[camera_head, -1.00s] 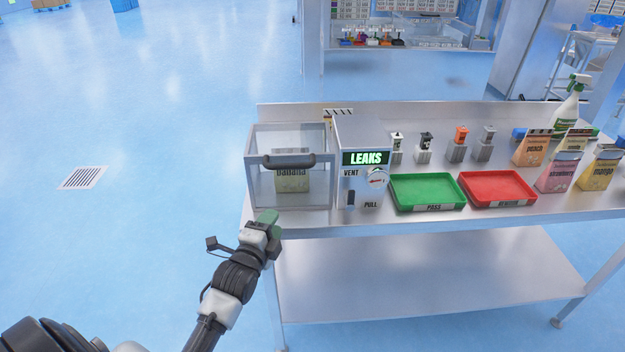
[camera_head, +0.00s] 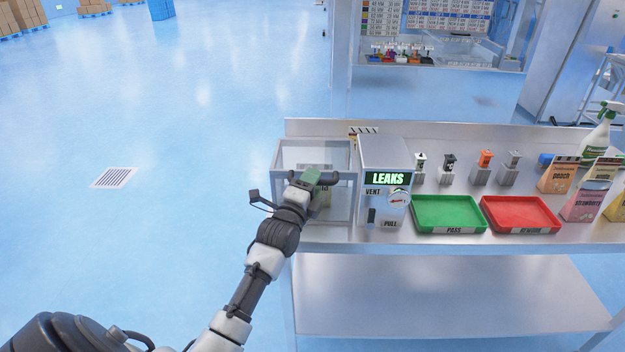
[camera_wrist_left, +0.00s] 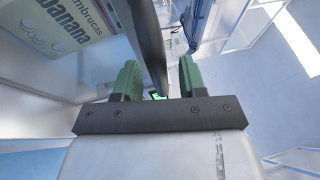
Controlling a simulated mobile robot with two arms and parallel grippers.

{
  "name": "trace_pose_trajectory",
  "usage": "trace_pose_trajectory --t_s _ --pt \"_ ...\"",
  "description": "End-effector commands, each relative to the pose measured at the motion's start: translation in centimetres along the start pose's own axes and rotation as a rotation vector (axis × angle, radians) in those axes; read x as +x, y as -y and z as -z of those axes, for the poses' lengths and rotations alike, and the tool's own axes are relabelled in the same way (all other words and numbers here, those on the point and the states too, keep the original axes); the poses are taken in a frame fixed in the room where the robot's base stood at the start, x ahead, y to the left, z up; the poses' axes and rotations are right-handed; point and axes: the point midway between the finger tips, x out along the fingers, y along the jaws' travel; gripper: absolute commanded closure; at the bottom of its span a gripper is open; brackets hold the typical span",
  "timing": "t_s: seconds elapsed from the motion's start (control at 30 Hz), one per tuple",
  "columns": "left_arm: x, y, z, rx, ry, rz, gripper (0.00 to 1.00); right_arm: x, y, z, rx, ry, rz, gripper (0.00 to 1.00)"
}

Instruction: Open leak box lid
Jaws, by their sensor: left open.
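The leak box is a clear-walled chamber (camera_head: 344,205) joined to a grey unit (camera_head: 385,155) with a lit LEAKS sign, a VENT label, a gauge and a PULL label. It stands at the left end of the table, and its lid looks shut. A dark bar handle (camera_head: 331,179) is at its upper front. My left gripper (camera_head: 310,178) is at this handle, partly hiding it. In the left wrist view the dark handle bar (camera_wrist_left: 148,40) runs between the open green fingers (camera_wrist_left: 160,78). A banana pouch (camera_wrist_left: 68,30) is inside the chamber, mostly hidden in the head view. My right gripper is out of view.
A green PASS tray (camera_head: 448,200) and a red tray (camera_head: 520,200) lie right of the box. Small stamp-like devices (camera_head: 484,168) stand behind them. Snack pouches (camera_head: 583,203) and a spray bottle (camera_head: 598,135) are at the right. Floor left of the table is clear.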

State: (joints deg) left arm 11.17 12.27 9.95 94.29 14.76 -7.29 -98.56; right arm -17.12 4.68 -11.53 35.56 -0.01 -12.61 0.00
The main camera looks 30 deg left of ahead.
Motion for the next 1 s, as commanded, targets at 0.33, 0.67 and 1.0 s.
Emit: trace_pose_trajectory --t_s 0.33,0.67,1.0 --pt "0.50 -0.02 -0.01 0.000 0.000 0.000 0.59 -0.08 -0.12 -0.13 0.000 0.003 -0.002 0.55" --pt "0.48 -0.03 -0.01 0.000 0.000 0.000 1.00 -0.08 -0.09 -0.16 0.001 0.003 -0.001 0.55" --pt "1.25 0.50 0.04 -0.007 0.001 -0.014 1.00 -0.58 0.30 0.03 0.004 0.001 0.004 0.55"
